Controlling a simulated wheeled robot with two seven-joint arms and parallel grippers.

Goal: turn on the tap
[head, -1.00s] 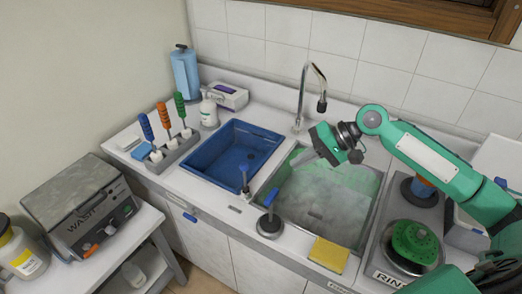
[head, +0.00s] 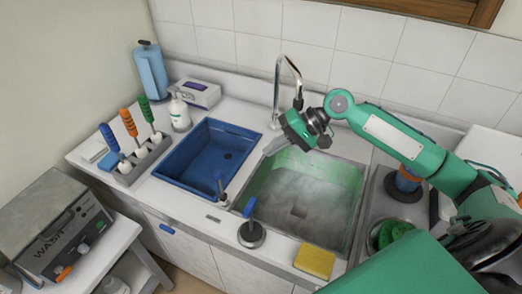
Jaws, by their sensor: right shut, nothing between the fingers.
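The tap is a tall chrome gooseneck (head: 277,92) with a dark nozzle, standing at the back edge of the sink (head: 356,205). No water stream shows from its nozzle. A small metal fitting (head: 221,190) stands at the front between the two basins; I cannot tell if it belongs to the tap. My right gripper (head: 267,150) is shut and empty. Its fingers point left and down over the sink's back left corner, in front of the tap's base. I cannot tell if they touch anything. My left gripper is out of view.
A blue basin (head: 163,173) is left of the sink. A blue-handled tool on a round base (head: 251,234) and a yellow sponge (head: 315,262) are at the sink's front edge. A rack with several coloured-handled brushes (head: 145,158) stands far left.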

